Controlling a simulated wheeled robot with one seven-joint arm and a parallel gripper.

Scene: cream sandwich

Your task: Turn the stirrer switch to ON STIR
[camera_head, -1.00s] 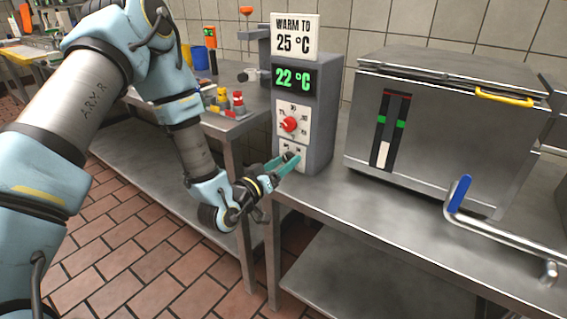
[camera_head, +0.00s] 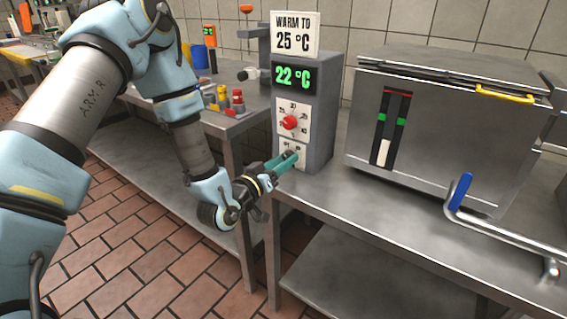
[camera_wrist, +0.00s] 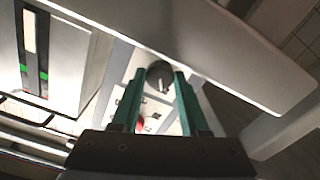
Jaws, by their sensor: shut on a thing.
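The stirrer switch is a small dark round knob (camera_wrist: 159,75) with a pale pointer mark, on the lower white plate (camera_head: 301,157) of a grey control box (camera_head: 318,118). My gripper (camera_head: 291,157) reaches it from the front left, with its green fingers on either side of the knob. The wrist view shows the gripper (camera_wrist: 158,82) shut on the switch. In the head view the fingers mostly hide the knob. The small lettering around it is too small to read, so the switch's setting cannot be told.
Above the switch are a red dial (camera_head: 290,123), a green "22 °C" display (camera_head: 294,78) and a "WARM TO 25 °C" sign (camera_head: 295,35). A steel tank (camera_head: 445,120) stands to the right on the bench.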

